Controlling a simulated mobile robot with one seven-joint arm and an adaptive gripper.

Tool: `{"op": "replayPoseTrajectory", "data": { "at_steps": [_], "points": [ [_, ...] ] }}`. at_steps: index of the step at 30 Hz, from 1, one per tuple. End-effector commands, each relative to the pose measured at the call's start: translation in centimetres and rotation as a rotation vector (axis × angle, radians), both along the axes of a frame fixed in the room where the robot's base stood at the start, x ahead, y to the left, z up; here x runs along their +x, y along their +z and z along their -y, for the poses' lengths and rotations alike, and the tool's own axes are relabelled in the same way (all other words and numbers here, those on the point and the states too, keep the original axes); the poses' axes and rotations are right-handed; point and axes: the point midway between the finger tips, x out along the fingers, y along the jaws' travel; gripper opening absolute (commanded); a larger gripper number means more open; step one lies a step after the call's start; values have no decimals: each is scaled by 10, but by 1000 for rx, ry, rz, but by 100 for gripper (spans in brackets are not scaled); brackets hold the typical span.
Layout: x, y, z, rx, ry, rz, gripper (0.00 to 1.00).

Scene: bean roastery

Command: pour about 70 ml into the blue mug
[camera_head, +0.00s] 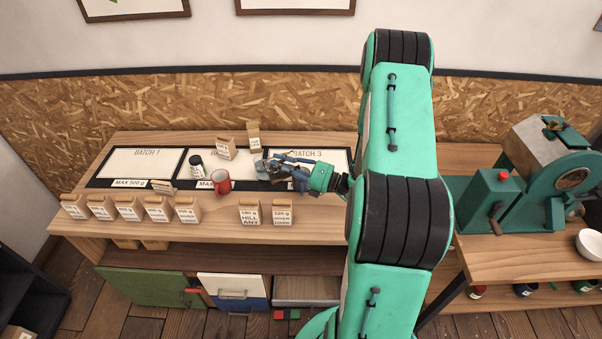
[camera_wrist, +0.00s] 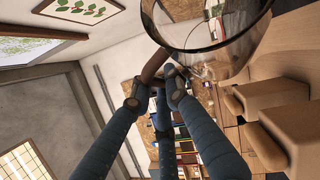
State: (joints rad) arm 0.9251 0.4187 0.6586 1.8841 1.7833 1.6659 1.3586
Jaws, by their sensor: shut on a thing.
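My gripper (camera_head: 284,162) is over the table near the BATCH 3 card in the head view. In the wrist view its fingers (camera_wrist: 160,98) are shut on the brown handle (camera_wrist: 155,65) of a clear glass vessel (camera_wrist: 205,30). The vessel fills the top of that view, and I cannot tell how much liquid it holds. It shows small and unclear at the fingertips in the head view. A small dark blue patch (camera_head: 300,185) just below my gripper may be the blue mug, mostly hidden. A red mug (camera_head: 221,182) stands to the left, upright.
Several labelled bags (camera_head: 128,208) line the table's front edge, with two more (camera_head: 250,213) further right. A green roasting machine (camera_head: 560,170) stands at the far right.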

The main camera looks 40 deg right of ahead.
Motion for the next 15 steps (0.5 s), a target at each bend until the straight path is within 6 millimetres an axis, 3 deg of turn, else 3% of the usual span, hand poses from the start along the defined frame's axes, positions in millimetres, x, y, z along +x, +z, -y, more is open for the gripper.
{"op": "replayPoseTrajectory", "data": {
  "at_steps": [15],
  "points": [
    [-1, 1, -7, 13, 1, 14, 0]
  ]
}}
